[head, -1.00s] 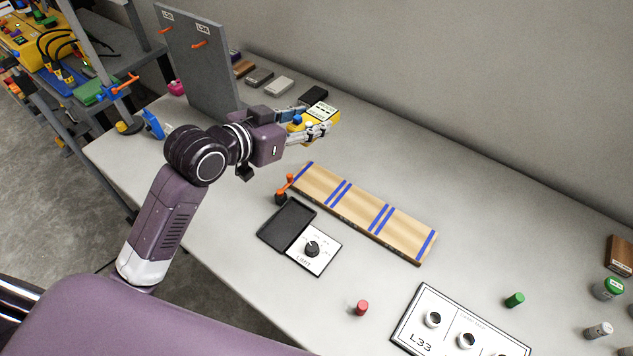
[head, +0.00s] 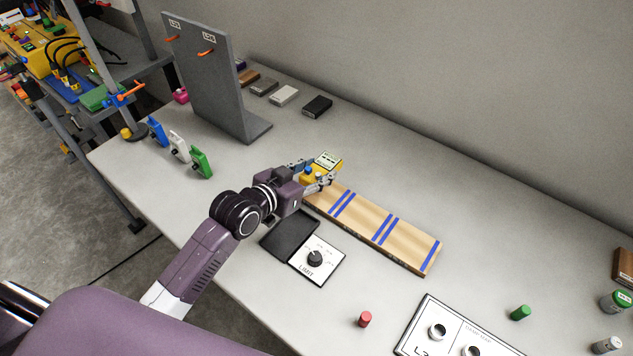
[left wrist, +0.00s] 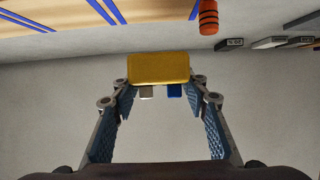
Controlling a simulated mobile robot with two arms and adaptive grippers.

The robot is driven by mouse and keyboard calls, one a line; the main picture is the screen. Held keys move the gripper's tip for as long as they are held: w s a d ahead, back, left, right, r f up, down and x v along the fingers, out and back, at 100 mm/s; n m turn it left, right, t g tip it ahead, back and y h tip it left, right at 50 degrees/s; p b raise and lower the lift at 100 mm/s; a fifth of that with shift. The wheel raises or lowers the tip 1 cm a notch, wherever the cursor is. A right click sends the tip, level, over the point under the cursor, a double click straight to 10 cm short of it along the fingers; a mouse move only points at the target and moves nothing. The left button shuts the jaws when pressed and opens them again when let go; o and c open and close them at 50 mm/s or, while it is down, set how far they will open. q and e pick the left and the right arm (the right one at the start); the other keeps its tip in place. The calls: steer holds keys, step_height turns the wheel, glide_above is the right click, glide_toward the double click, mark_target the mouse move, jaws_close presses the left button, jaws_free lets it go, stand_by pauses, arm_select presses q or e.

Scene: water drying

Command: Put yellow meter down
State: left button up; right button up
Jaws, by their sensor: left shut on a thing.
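The yellow meter (head: 329,160) has a pale display face and is held above the table, by the far left end of the striped wooden board (head: 395,243). My left gripper (head: 318,174) is shut on it. In the left wrist view the yellow meter (left wrist: 158,67) sits between the two fingertips (left wrist: 159,92), with a plain yellow side showing. Whether it touches anything below cannot be told. My right gripper is not in view.
A black tray (head: 283,240) and a LIMIT dial plate (head: 328,268) lie below the gripper. A grey stand (head: 205,85) with orange pegs, small blue (head: 157,131), white (head: 179,147) and green (head: 201,163) devices stand left. Table between stand and board is clear.

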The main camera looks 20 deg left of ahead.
arm_select(q)
step_height(320, 180, down, 4)
steer(key=shift+f, duration=0.1)
stand_by(0.4)
